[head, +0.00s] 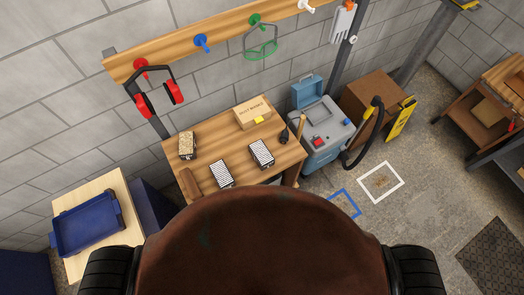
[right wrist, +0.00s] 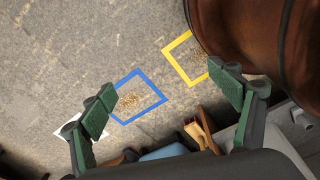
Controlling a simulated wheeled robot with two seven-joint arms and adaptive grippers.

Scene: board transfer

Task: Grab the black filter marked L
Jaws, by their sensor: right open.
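Two black-framed filters with white pleats lie on the wooden table in the head view, a left one (head: 221,173) near the front edge and a right one (head: 261,153) near the middle. A third, tan-faced block with dark sides (head: 187,145) sits at the table's back left. No L marking is legible on any of them. My right gripper (right wrist: 162,84) shows in the right wrist view, its green-padded fingers wide apart with nothing between them, above the floor. No filter shows in that view. My left gripper is in neither view.
The wooden table (head: 215,140) also bears a cardboard dust-mask box (head: 252,111) and a brown block (head: 191,184). A blue tray (head: 87,222) is at left. A grey-blue machine (head: 327,135) with a hose stands right.

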